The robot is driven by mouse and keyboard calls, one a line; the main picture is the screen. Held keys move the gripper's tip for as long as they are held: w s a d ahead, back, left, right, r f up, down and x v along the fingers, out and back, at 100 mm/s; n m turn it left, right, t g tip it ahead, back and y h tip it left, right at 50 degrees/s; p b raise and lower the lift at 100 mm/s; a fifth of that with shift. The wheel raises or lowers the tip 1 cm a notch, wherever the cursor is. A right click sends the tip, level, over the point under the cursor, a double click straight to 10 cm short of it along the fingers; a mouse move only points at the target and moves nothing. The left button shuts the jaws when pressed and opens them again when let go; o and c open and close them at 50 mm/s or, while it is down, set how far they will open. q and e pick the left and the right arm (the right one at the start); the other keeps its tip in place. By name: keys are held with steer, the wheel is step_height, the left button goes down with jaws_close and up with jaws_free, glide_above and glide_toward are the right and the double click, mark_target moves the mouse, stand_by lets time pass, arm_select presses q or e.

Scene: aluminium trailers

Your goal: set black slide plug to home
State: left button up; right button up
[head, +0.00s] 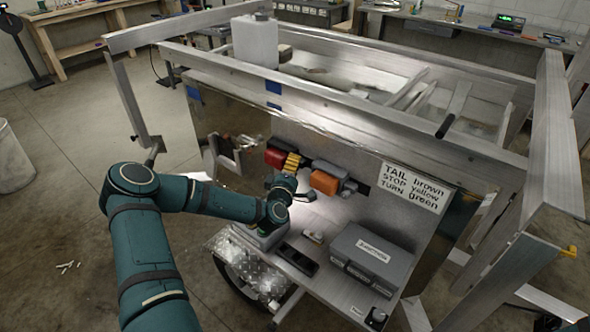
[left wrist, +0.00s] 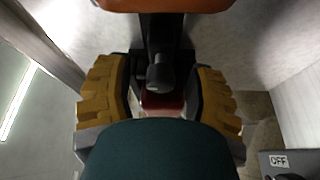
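My left gripper (head: 291,163) is at the trailer's upright front panel, between a red block (head: 274,157) and an orange block (head: 324,182) on a dark rail (head: 363,188). In the left wrist view, the yellow-padded fingers of the left gripper (left wrist: 162,98) stand apart, one on each side of a black part with a rounded knob (left wrist: 160,73), perhaps the black slide plug. Gaps show between the knob and both fingers. The orange block (left wrist: 165,4) is at the top of that view. A dark green part of my gripper hides the lower middle. My right gripper is not in view.
A white sign (head: 413,187) reads TAIL brown, STOP yellow, TURN green. Below, a ledge holds a grey case (head: 370,255) and a black device (head: 297,259). Aluminium rails (head: 340,85) frame the trailer. An OFF label (left wrist: 279,160) shows at the wrist view's lower right.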

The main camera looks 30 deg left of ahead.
arm_select(q)
steer(key=shift+d, duration=0.15)
steer(key=shift+s, duration=0.15)
steer(key=v, duration=1.1)
steer(key=shift+s, duration=0.35)
steer(key=shift+d, duration=0.1)
